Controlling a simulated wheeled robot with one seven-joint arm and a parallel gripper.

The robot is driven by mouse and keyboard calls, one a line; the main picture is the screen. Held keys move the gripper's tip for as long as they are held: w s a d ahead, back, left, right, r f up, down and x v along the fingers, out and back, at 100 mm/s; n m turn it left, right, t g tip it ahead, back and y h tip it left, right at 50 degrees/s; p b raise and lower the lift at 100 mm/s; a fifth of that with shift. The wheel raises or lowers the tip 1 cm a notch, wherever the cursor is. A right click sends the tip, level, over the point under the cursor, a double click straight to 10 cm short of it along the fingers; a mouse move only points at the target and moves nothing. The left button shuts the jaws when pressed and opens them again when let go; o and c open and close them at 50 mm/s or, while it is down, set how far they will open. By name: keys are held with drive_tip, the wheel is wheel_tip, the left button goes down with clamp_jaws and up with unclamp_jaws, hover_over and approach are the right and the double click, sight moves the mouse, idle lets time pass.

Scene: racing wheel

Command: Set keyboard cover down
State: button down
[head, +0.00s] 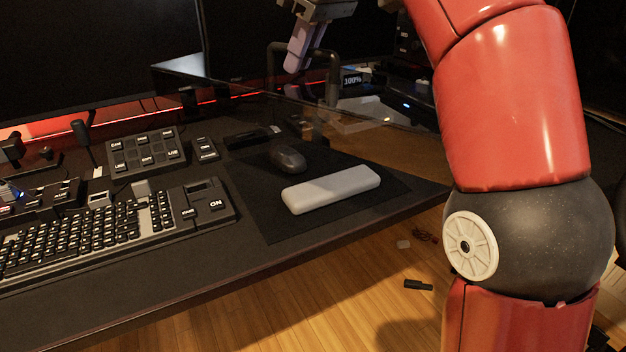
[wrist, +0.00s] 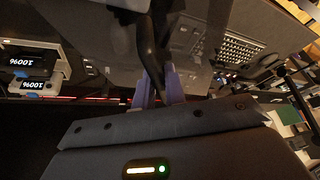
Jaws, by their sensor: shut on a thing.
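The keyboard cover (head: 225,82) is a see-through, smoky panel held in the air above the back right of the desk, apart from the keyboard. A dark curved handle (head: 334,78) rises from it. My gripper (head: 292,66), with pale purple fingers, is shut at this handle; the exact contact is hard to see. In the wrist view, my gripper (wrist: 158,88) has its fingers on either side of a black curved bar, with the clear panel (wrist: 85,25) beyond. The keyboard (head: 85,235) lies uncovered at the left of the desk; it also shows through the panel in the wrist view (wrist: 235,50).
A grey wrist rest (head: 330,189) and a dark mouse (head: 287,158) lie on the black mat (head: 390,190). Button boxes (head: 146,150) stand behind the keyboard. Monitors (head: 90,50) stand at the back. The wooden floor (head: 330,300) lies beyond the desk's front edge.

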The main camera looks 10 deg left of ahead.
sight(316, 68)
drive_tip(key=shift+m+t, duration=0.3)
drive_tip(key=shift+m, duration=0.4)
drive_tip(key=w, duration=0.1)
drive_tip(key=w+d, duration=0.2)
drive_tip(key=shift+w+f, duration=0.2)
drive_tip(key=shift+w, duration=0.2)
drive_tip(key=shift+w+d+f+h, duration=0.2)
drive_tip(key=shift+f+h, duration=0.1)
drive_tip(key=shift+h, duration=0.1)
wheel_tip(316, 68, down, 19)
drive_tip(key=b, duration=0.9)
drive_tip(key=shift+f, duration=0.2)
drive_tip(key=shift+f+b, duration=0.2)
drive_tip(key=shift+b, duration=0.1)
drive_tip(key=c, duration=1.5)
unclamp_jaws()
drive_tip(key=shift+o, duration=0.2)
